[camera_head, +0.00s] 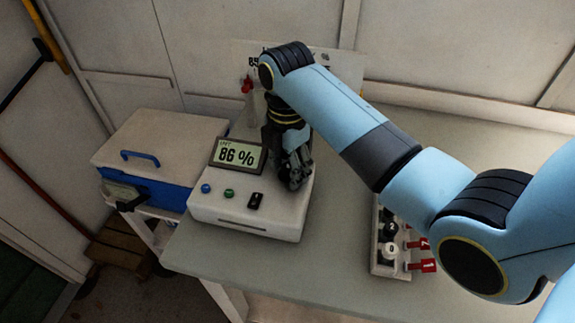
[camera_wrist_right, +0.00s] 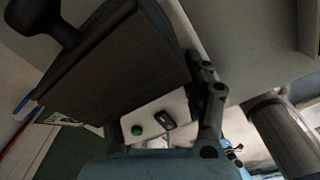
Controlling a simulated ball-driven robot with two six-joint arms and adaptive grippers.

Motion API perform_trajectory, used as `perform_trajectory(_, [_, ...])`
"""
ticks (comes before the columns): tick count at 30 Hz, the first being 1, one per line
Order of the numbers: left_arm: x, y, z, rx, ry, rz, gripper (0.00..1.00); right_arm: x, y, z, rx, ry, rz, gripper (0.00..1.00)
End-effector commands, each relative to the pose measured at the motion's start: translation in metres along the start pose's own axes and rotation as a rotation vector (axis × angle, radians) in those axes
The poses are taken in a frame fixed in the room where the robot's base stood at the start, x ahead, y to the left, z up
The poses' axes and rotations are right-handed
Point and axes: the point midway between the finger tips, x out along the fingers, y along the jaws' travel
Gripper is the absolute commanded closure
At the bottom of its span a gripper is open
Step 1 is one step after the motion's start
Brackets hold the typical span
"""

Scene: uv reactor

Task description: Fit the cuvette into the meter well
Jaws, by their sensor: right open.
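The white meter (camera_head: 245,219) stands on the bench and its display reads 86 %. A small black fitting (camera_head: 255,200), possibly the well, sits on its top right of a green button; it also shows in the right wrist view (camera_wrist_right: 166,120). My right gripper (camera_head: 294,178) is open, pointing down over the right rear part of the meter, right of the display. Whether it touches the meter is unclear. I cannot make out a cuvette in either view; the gripper may hide it. My left gripper is out of view.
A blue cooler with a pale lid (camera_head: 162,143) stands left of the meter. A pale rack (camera_head: 378,240) with black and white caps and red number tags lies right, partly behind my arm. A red-topped bottle (camera_head: 247,86) stands behind the meter. The front bench is clear.

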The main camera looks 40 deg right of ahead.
Motion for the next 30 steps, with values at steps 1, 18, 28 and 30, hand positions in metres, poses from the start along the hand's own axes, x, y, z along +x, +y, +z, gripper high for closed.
perform_trajectory(1, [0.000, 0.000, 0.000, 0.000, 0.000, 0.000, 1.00, -0.003, 0.001, 0.000, 0.000, 0.000, 0.002, 0.50])
perform_trajectory(18, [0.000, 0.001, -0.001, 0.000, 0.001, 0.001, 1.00, -0.076, 0.001, 0.000, 0.001, -0.001, 0.002, 0.50])
perform_trajectory(28, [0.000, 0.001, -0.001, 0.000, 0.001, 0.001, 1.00, -0.079, 0.000, 0.000, 0.000, 0.000, 0.000, 0.50])
perform_trajectory(30, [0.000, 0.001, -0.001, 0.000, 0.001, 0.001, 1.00, -0.079, 0.000, 0.000, 0.000, 0.000, 0.000, 0.50])
